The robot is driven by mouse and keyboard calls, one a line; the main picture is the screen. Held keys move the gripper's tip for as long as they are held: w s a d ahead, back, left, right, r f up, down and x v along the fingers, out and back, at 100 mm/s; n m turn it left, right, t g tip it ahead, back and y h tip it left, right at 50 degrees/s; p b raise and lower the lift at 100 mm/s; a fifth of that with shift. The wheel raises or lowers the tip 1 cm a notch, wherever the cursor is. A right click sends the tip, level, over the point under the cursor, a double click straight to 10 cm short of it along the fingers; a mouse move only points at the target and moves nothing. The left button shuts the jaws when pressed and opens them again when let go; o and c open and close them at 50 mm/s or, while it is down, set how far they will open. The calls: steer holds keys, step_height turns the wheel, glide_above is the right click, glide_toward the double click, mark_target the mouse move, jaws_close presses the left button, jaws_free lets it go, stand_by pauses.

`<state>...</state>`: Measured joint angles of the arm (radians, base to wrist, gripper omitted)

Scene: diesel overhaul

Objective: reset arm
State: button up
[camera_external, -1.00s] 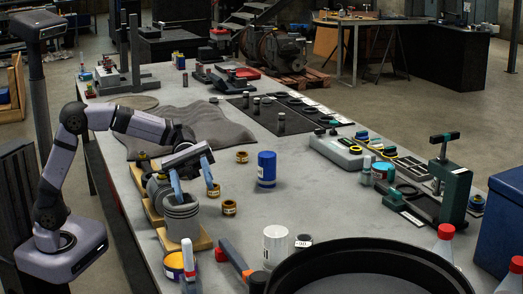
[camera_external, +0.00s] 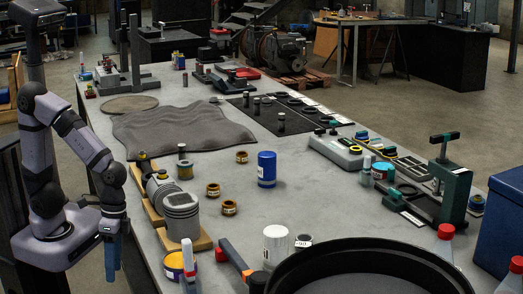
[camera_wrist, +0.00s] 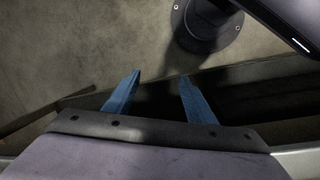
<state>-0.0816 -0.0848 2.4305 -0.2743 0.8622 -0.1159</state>
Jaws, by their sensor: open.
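My gripper (camera_external: 112,266) hangs pointing down beside the table's left edge, close to my base. In the wrist view its two blue fingers (camera_wrist: 160,78) are spread apart with nothing between them. The arm is folded back off the table. A grey ribbed piston (camera_external: 182,216) with its connecting rod (camera_external: 151,176) lies on a wooden board (camera_external: 202,243) on the table, to the right of the gripper and apart from it.
The grey table (camera_external: 238,220) holds several brass bushings (camera_external: 228,207), a blue can (camera_external: 267,169), a white can (camera_external: 275,246) and a yellow-banded tin (camera_external: 177,266). A large black pan (camera_external: 370,254) fills the front right. A grey cloth (camera_external: 180,130) lies further back.

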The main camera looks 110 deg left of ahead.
steer(key=s+a+f+m+y, duration=0.2)
steer(key=a+m, duration=0.1)
steer(key=m, duration=0.1)
step_height(320, 180, up, 13)
steer(key=p, duration=1.3)
steer(key=shift+o, duration=0.5)
steer(key=shift+s+a, duration=0.1)
